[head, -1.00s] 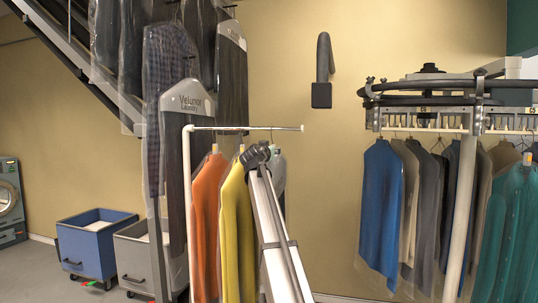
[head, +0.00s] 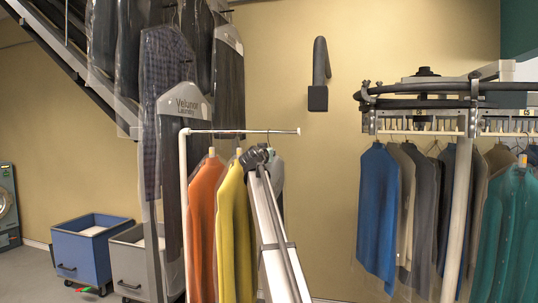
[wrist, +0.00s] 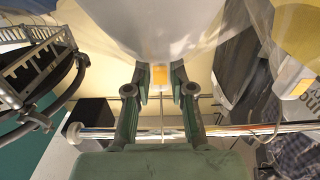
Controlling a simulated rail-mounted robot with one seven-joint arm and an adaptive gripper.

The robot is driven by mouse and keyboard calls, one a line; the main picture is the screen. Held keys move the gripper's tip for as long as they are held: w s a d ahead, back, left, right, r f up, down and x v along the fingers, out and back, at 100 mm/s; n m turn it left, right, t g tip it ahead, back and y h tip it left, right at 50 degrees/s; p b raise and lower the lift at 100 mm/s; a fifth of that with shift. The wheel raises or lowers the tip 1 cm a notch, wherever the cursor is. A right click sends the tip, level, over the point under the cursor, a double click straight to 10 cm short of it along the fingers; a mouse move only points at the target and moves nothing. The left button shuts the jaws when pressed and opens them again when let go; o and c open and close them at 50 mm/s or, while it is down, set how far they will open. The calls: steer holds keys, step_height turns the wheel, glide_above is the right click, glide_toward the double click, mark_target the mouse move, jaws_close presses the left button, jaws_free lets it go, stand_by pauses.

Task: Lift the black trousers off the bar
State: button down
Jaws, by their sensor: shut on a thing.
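In the wrist view my gripper (wrist: 160,82) has its fingers closed around the orange-tan neck (wrist: 160,76) of a hanger. A thin hook wire (wrist: 163,122) runs from it towards the metal bar (wrist: 235,130). A pale, whitish garment or cover (wrist: 155,25) fills the top of that view, close to the fingers. In the head view my arm reaches up to the bar (head: 225,131), and its links hide the fingers. A pale grey garment edge (head: 277,172) shows just right of the wrist. I cannot make out black trousers for certain.
An orange shirt (head: 207,215) and a yellow shirt (head: 234,225) hang on the bar, left of my arm. Bagged clothes (head: 183,110) hang behind. A carousel rail (head: 420,132) with several garments stands at the right. A blue bin (head: 90,250) is at the lower left.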

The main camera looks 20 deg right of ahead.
steer(key=shift+w+r, duration=0.1)
steer(key=shift+r, duration=0.2)
steer(key=shift+r, duration=1.5)
steer(key=shift+r, duration=0.15)
steer(key=shift+a, duration=0.15)
steer(key=shift+s+a+b, duration=0.2)
steer(key=shift+s+b, duration=0.2)
steer(key=shift+s, duration=0.2)
steer(key=shift+f+b+v, duration=0.1)
steer(key=shift+b+v, duration=0.1)
steer(key=shift+v, duration=0.45)
steer(key=shift+f+b+v, duration=0.15)
steer(key=shift+b+v, duration=0.05)
steer(key=shift+v, duration=0.45)
steer(key=shift+b+v, duration=0.35)
steer(key=shift+v, duration=1.2)
